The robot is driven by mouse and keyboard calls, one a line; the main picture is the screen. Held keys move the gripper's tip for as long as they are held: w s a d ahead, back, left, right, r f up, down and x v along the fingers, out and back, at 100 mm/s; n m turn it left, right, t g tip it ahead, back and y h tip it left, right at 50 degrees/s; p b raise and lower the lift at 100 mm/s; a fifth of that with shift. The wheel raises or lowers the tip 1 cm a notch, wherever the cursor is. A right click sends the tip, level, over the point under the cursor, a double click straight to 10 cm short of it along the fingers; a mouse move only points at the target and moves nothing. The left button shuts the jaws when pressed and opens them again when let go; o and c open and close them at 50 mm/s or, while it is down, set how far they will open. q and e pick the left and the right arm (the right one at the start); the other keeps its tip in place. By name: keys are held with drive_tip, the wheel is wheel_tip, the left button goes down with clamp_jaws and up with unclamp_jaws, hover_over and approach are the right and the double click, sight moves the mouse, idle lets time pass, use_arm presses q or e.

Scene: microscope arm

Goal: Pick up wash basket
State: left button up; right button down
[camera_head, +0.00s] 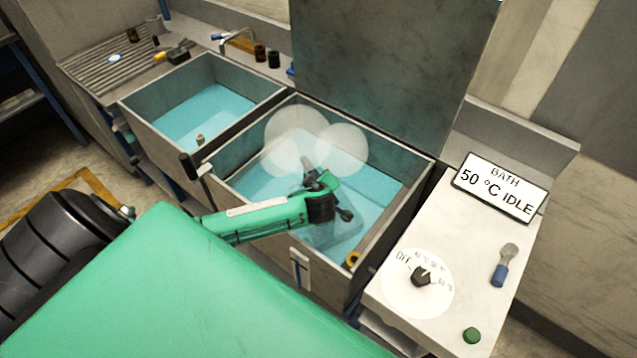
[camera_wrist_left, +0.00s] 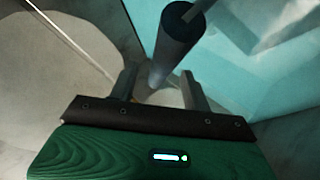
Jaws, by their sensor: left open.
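My left gripper (camera_head: 327,190) is over the right-hand basin (camera_head: 385,235), which holds turquoise water. In the left wrist view its two fingers (camera_wrist_left: 163,92) are apart. A dark grey upright rod with a black end (camera_wrist_left: 178,35) shows between and beyond the fingers. It may be the wash basket's handle; I cannot tell whether the fingers touch it. A pale see-through shape (camera_head: 335,236) in the water under the gripper may be the basket, but its outline is unclear and partly hidden by the arm. My right gripper is not in view.
Pale round puffs (camera_head: 343,150) hang over the basin. A raised grey panel (camera_head: 380,70) stands behind it. A second water basin (camera_head: 205,110) is to the left. A black handle (camera_head: 189,166) stands at the near-left rim. A control counter (camera_head: 455,265) with a dial (camera_head: 420,277) lies right.

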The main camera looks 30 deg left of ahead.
use_arm(q)
drive_tip(key=shift+p+x, duration=0.3)
drive_tip(key=shift+x, duration=1.15)
drive_tip(key=shift+s+f, duration=0.1)
clamp_jaws()
